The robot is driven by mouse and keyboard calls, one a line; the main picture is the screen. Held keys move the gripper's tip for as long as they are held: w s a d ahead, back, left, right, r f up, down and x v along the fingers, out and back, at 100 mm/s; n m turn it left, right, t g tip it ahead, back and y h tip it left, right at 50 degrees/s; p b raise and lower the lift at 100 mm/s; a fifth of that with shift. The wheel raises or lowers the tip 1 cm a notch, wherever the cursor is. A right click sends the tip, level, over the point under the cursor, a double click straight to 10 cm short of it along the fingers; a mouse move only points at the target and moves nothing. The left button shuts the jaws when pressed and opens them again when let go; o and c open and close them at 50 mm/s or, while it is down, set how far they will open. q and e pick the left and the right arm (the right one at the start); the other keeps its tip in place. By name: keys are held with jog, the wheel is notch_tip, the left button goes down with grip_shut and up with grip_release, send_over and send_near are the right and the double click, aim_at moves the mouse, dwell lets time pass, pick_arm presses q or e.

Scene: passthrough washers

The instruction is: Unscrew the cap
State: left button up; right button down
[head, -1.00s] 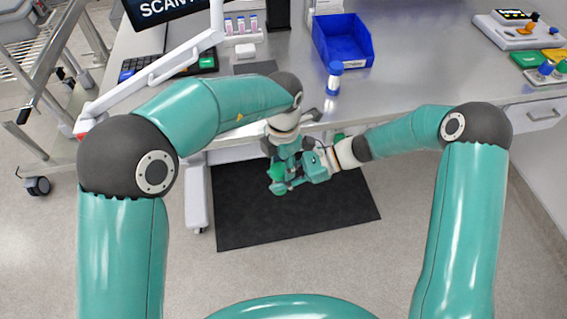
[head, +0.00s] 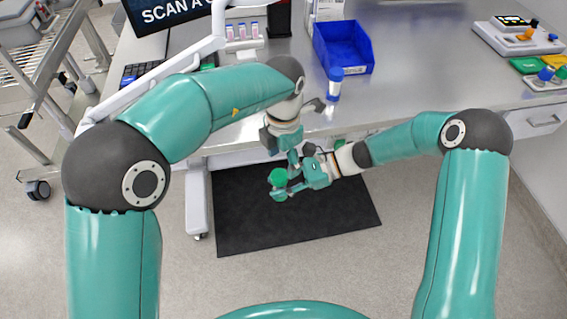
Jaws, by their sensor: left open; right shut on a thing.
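A round green cap (head: 278,177) shows in the head view in front of the table edge, over the dark floor mat. My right gripper (head: 285,188) comes in from the right and is shut on the green-capped container, whose body is mostly hidden below the cap. My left gripper (head: 292,160) is open, just above and behind the cap, pointing down. It looks apart from the cap, though the fingertips are small and partly overlapped by the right gripper. I cannot tell whether the cap is loosened.
A blue-capped bottle (head: 334,84) stands on the steel table (head: 420,70) near the front edge. A blue bin (head: 343,48) is behind it. A rack of small vials (head: 243,32) and a screen (head: 160,12) are at the back left. The table's right middle is clear.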

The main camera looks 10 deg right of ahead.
pick_arm(q)
jog(key=w+d+r+m+t+h, duration=0.1)
jog(key=w+d+r+m+t, duration=0.1)
jog(key=w+r+m+t, duration=0.45)
jog(key=w+d+r+m+t+h, duration=0.1)
jog(key=w+r+t, duration=0.15)
jog(key=w, duration=0.75)
jog(key=s+d+r+m+h, duration=0.3)
jog(key=d+r+m+h, duration=0.45)
jog(key=d+m, duration=0.55)
jog(key=s+d+f+m+g+h, duration=0.1)
jog(key=s+f+m+g+h, duration=0.15)
jog(key=s+m+g, duration=0.55)
jog(key=m+g+y, duration=0.1)
jog(key=m+y, duration=1.1)
send_over(279, 175)
jog(key=f, duration=0.7)
jog(key=d+f, duration=0.1)
jog(key=f, duration=0.2)
jog(key=shift+f, duration=0.3)
jog(key=shift+a+f, duration=0.1)
jog(key=shift+a, duration=0.3)
jog(key=shift+a+f+m, duration=0.1)
jog(key=shift+f+m, duration=0.15)
jog(key=shift+f, duration=3.65)
jog(key=shift+c, duration=0.3)
